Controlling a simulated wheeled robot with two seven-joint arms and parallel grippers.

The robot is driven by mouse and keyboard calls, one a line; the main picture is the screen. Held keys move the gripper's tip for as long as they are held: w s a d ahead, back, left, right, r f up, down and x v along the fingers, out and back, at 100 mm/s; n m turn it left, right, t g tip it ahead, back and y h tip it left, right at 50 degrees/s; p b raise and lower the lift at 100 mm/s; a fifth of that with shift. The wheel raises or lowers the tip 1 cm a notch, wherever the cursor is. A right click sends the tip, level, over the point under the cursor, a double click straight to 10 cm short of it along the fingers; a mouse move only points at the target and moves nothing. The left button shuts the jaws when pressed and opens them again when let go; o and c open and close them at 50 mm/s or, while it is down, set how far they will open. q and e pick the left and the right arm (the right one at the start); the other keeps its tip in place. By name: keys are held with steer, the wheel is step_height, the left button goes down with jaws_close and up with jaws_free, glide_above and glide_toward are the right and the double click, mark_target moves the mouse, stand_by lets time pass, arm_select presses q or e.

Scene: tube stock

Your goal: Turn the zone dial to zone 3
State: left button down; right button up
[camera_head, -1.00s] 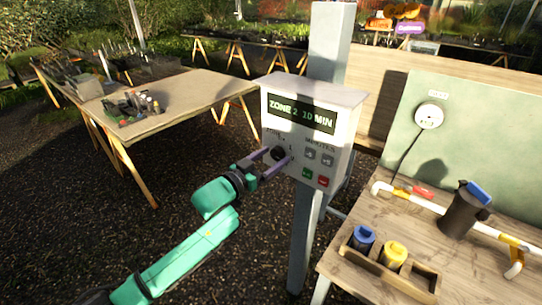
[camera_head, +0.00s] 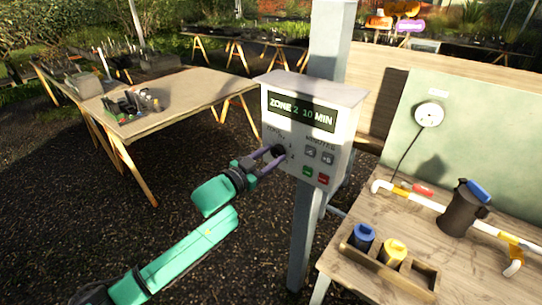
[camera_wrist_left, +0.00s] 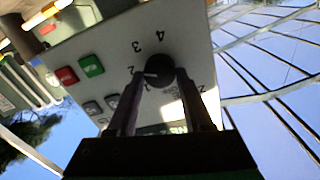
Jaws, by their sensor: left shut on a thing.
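The zone dial (camera_head: 279,151) is a round black knob on the front of a white control box (camera_head: 342,129). The box's display (camera_head: 301,112) reads ZONE 2 10 MIN. My left gripper (camera_head: 277,152) is shut on the dial, one purple finger on each side. In the left wrist view the dial (camera_wrist_left: 166,71) sits between the fingertips, with a white pointer mark toward the printed 2. The numerals 3 and 4 show above that 2 in this turned view. My right gripper is not in view.
Grey, green and red buttons (camera_head: 323,179) sit right of and below the dial. The box is on a grey post (camera_head: 303,235). A wooden bench (camera_head: 350,285) with bottles and pipe stands at right. A table (camera_head: 185,98) is at left, with open gravel between.

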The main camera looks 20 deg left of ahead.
arm_select(q)
steer(key=m, duration=0.4)
steer(key=shift+d+m, duration=0.1)
steer(key=shift+m, duration=1.4)
steer(key=shift+c, duration=1.6)
jaws_free()
steer(key=shift+s, duration=0.1)
